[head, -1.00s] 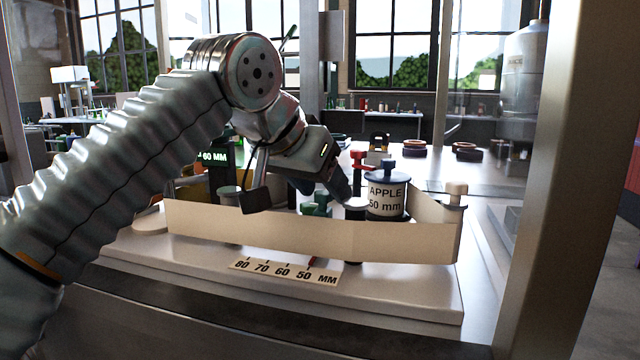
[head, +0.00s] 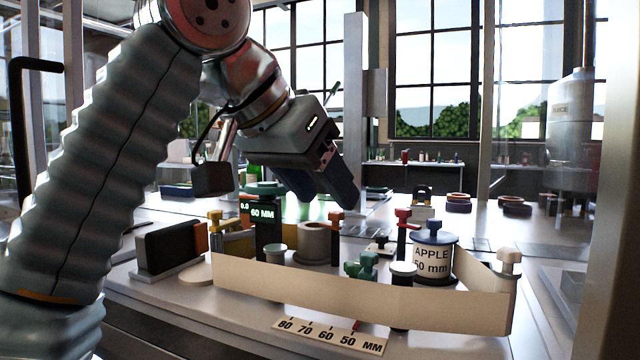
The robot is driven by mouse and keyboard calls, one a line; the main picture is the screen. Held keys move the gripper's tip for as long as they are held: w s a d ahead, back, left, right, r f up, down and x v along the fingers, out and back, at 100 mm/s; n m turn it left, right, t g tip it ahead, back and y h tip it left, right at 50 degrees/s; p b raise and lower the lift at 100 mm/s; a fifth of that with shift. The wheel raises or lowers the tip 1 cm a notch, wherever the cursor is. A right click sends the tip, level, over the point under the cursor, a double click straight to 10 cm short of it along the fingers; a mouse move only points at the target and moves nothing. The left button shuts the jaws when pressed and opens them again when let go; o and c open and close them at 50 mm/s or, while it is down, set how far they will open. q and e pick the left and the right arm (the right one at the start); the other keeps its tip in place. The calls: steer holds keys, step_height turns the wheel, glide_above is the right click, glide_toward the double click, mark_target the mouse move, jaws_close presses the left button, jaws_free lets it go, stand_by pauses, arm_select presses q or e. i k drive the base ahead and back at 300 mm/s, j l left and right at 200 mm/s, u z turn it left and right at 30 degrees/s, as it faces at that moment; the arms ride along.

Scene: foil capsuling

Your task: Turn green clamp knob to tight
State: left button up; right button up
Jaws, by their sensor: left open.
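The green clamp knob (head: 362,265) sits low behind the cream strip in the middle of the fixture, left of a white-topped black post (head: 402,270). My left gripper (head: 276,188) is open and empty. Its two dark fingers are spread wide, above and behind the fixture, up and left of the green knob and clear of it. A dark green cap (head: 264,188) tops the black post with the "60 MM" display (head: 262,212), below the gripper. Whether the knob is tight cannot be read. My right gripper is not in view.
The cream strip (head: 350,299) curves along the fixture's front, above a scale (head: 330,336) marked 80 to 50 MM. An "APPLE 50 mm" can (head: 433,257), a red-topped post (head: 402,225) and a grey roll (head: 314,243) stand behind it.

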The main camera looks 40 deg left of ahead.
mark_target(352, 268)
steer(key=k+l, duration=1.15)
steer(key=l, duration=0.3)
